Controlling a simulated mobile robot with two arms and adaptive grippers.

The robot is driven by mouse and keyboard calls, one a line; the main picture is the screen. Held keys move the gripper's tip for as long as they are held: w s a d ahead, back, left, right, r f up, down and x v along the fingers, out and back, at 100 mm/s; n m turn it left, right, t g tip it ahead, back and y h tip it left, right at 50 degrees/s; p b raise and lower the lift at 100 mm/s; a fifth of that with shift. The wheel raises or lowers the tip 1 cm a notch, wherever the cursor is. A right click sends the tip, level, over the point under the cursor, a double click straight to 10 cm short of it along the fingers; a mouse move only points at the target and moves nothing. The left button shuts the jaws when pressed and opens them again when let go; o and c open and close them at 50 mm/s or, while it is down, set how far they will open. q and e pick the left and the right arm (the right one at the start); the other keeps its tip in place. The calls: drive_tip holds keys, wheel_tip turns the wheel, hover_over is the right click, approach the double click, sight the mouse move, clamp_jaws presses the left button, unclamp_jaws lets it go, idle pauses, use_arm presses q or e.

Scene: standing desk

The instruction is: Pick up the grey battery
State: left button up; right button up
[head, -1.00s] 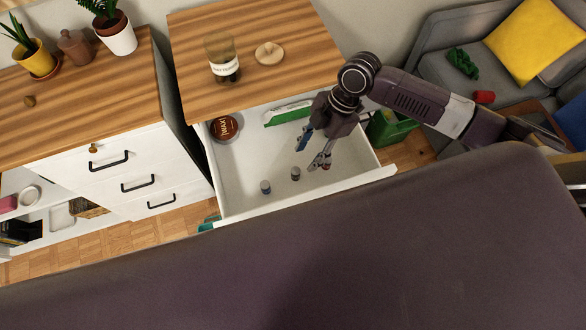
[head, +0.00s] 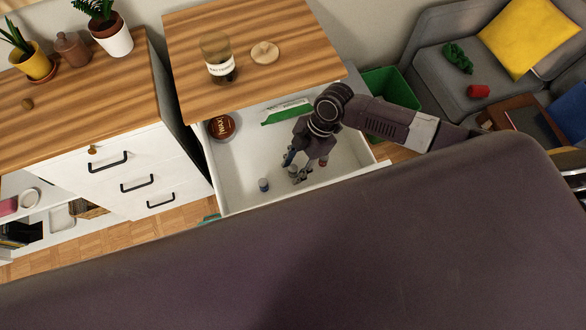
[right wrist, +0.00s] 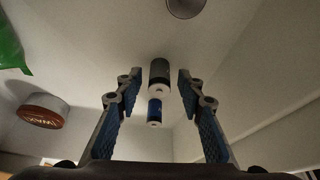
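The grey battery (right wrist: 159,72) stands in the open drawer. In the right wrist view it shows between the two fingertips of my right gripper (right wrist: 159,84), with a gap on each side. In the head view the grey battery (head: 293,170) is partly hidden by my right gripper (head: 292,168), which is low in the drawer. That gripper is open and holds nothing. A second battery, with a blue body (head: 264,185), stands to the left in the head view; it shows beyond the grey one in the right wrist view (right wrist: 154,112). My left gripper is not in view.
The drawer (head: 239,192) has white walls close around my right gripper. A round brown tin (head: 221,127) and a green-and-white box (head: 286,112) lie toward its back. The wooden top (head: 210,95) above carries a jar (head: 219,60) and a lid (head: 264,52).

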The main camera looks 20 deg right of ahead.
clamp_jaws()
drive_tip(key=shift+r, duration=0.15)
